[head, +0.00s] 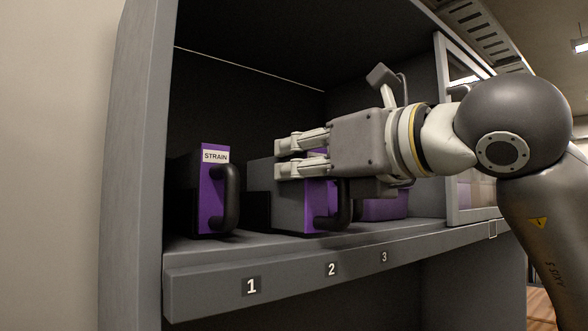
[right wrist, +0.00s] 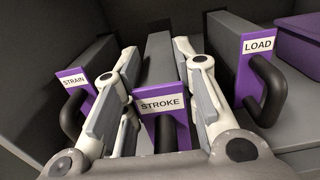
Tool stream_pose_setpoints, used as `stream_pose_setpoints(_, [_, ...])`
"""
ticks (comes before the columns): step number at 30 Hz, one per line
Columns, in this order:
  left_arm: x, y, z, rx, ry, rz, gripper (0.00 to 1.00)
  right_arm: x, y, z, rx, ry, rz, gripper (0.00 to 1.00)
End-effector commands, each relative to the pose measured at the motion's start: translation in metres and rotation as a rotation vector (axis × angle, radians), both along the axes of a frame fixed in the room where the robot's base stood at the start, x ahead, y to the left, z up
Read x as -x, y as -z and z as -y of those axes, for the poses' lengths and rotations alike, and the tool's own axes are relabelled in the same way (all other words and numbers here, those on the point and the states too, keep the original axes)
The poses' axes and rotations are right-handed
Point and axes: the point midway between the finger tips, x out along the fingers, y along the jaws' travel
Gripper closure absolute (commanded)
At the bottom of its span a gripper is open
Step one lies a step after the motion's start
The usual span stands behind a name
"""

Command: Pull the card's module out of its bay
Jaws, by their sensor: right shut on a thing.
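In the right wrist view, the STROKE module (right wrist: 160,106) stands in the middle, its purple front and dark handle between the fingers. In the head view its purple front (head: 318,192) is above the number 2, with its label hidden by my right gripper. My right gripper (head: 282,159) reaches in from the right and is shut on the STROKE module; its fingers also flank it in the right wrist view (right wrist: 160,85). The STRAIN module (head: 212,190) stands at left above number 1. The LOAD module (right wrist: 258,46) is at right in the wrist view. I see no card.
The grey cabinet shelf (head: 215,299) has numbers 1, 2 and 3 on its front edge. The cabinet's left wall (head: 140,150) stands close to STRAIN. A purple box-like thing (right wrist: 300,38) lies right of LOAD. Open space shows above the modules.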

Motion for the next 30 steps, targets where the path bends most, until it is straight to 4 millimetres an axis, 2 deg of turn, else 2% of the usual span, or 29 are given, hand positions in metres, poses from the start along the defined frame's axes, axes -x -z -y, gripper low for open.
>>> stream_pose_setpoints(30, [0.000,0.029,0.001,0.001,-0.002,0.000,0.65,0.058,0.000,0.043,-0.002,0.001,0.003,0.94])
